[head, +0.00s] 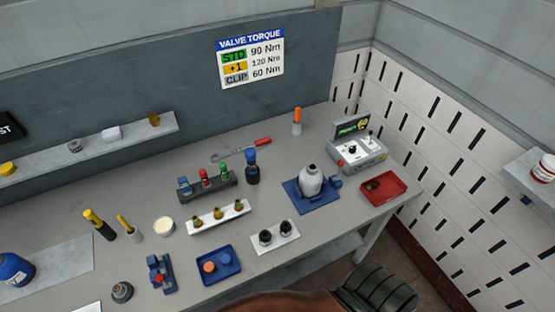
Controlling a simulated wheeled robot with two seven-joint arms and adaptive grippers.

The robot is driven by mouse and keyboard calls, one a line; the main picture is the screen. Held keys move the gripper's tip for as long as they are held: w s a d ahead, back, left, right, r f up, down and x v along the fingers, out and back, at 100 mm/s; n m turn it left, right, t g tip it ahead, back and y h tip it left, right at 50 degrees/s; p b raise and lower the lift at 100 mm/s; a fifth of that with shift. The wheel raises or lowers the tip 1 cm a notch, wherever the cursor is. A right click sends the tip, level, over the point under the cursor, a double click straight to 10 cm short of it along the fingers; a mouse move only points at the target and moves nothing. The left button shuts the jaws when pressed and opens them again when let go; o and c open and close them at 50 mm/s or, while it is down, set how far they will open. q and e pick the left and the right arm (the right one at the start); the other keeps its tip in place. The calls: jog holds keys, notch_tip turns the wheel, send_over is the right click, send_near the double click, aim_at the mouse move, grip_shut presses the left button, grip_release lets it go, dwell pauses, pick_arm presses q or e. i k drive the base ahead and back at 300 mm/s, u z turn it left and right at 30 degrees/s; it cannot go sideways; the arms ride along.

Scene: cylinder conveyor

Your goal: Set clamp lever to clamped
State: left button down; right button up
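A grey-white cylinder (311,181) with a dark neck stands upright on a blue base plate (297,204) at the right of the workbench. A small blue part (336,183) sits against the cylinder's right side; it may belong to a clamp, but no lever can be made out. A second blue fixture (160,273) with a red part stands at the bench's front left; whether it has a clamp lever is unclear. Neither of my grippers is in view.
A grey tester (357,152) with a screen and a red tray (384,188) stand right of the cylinder. A white block (276,237) with black fittings, a blue tray (219,265) and tool racks lie to its left. A black ribbed object (378,290) shows at the bottom.

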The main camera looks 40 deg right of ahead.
aim_at(341, 164)
jog(key=u, duration=0.25)
jog(key=k, duration=1.3)
jog(key=z, duration=1.95)
jog(key=i, duration=0.5)
jog(key=u, duration=0.05)
